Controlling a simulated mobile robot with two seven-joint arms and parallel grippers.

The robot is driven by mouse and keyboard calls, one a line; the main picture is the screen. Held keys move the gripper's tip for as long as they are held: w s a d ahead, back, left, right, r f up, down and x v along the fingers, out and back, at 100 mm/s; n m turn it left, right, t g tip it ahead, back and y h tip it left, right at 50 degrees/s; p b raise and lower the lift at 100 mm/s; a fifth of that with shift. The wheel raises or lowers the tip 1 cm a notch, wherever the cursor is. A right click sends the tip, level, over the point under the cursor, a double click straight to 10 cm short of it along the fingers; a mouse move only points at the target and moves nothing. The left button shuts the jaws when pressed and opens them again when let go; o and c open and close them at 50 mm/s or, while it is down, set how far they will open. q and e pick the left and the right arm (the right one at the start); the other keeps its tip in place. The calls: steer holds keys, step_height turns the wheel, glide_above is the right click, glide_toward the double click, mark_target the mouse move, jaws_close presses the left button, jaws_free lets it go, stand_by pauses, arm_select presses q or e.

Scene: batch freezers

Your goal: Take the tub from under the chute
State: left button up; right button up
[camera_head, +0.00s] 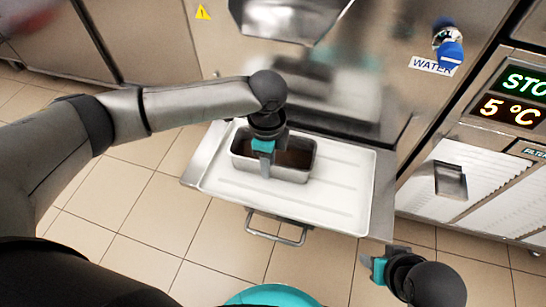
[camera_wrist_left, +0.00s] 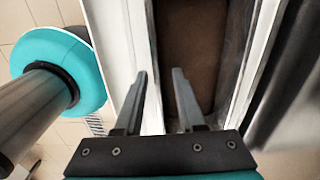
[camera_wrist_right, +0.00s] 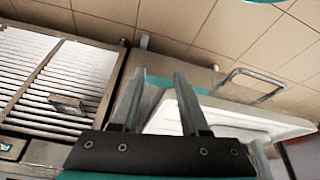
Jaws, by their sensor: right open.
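The metal tub (camera_head: 300,174) stands on a white tray (camera_head: 345,195) on the shelf below the steel chute (camera_head: 290,22). It is rectangular with dark brown contents inside; its wall also shows in the left wrist view (camera_wrist_left: 241,60). My left gripper (camera_head: 265,165) points down at the tub's near side and hides part of it. In the left wrist view its fingers (camera_wrist_left: 160,92) are apart, one on each side of the near wall, with a gap between them. My right gripper (camera_head: 374,266) is open and empty, low at the right, apart from the tub; its fingers (camera_wrist_right: 158,95) show in the right wrist view.
A metal handle loop (camera_head: 278,232) sticks out below the tray's front edge. A blue water knob (camera_head: 449,52) is on the steel machine front. A cabinet with white louvred panels (camera_head: 450,165) stands at the right. Tiled floor lies open in front.

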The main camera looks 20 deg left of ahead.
arm_select(q)
steer(key=c, duration=0.6)
jaws_close()
steer(key=shift+w, duration=0.1)
stand_by(0.7)
